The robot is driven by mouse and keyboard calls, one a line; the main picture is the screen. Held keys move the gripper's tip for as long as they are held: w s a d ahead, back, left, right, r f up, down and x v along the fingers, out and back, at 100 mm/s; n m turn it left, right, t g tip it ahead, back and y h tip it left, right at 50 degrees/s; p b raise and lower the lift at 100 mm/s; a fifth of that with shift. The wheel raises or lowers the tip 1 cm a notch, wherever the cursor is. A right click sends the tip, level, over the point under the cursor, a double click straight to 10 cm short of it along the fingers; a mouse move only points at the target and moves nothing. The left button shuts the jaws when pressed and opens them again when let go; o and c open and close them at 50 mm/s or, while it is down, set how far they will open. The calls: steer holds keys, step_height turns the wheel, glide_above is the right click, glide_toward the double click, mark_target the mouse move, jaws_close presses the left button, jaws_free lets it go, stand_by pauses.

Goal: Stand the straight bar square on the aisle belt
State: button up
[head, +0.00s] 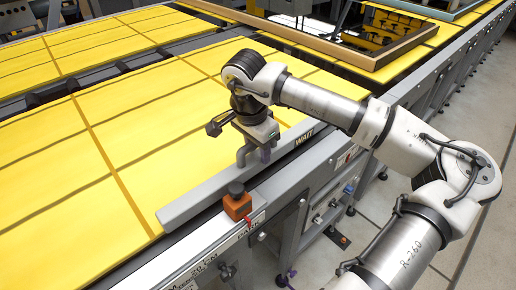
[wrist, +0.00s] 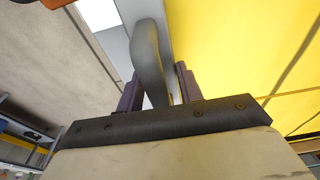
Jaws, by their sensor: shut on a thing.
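The straight bar (head: 196,200) is a long grey beam lying along the aisle-side edge of the yellow belt (head: 60,190). A grey arched handle (wrist: 149,55) rises from it. My gripper (head: 254,156) comes down from above, and its dark purple fingers are shut on the handle, one on each side in the wrist view. The bar runs roughly parallel to the belt's side rail. I cannot tell whether its underside touches the belt. The far part of the bar is partly behind my gripper and arm.
An orange box with a black knob (head: 237,203) stands on the rail close beside the bar's near part. A wood-coloured frame (head: 375,66) lies over the belts at the back. The yellow surface left of the bar is clear.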

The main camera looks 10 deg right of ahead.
steer(key=shift+w+a+b, duration=0.2)
steer(key=shift+w+a, duration=0.45)
steer(key=shift+w, duration=0.25)
steer(key=shift+w+a+b, duration=0.15)
steer(key=shift+w+a, duration=0.55)
steer(key=shift+w, duration=0.2)
steer(key=shift+w+a+b, duration=0.2)
steer(key=shift+w+a, duration=0.45)
steer(key=shift+w, duration=0.25)
steer(key=shift+w+a+f, duration=0.1)
steer(key=shift+w+a, duration=0.7)
steer(key=shift+w, duration=0.3)
steer(key=shift+w+a+f, duration=0.1)
steer(key=shift+w+a, duration=0.65)
steer(key=shift+w, duration=0.3)
steer(key=shift+f, duration=0.75)
steer(key=o, duration=1)
steer(key=shift+r, duration=0.1)
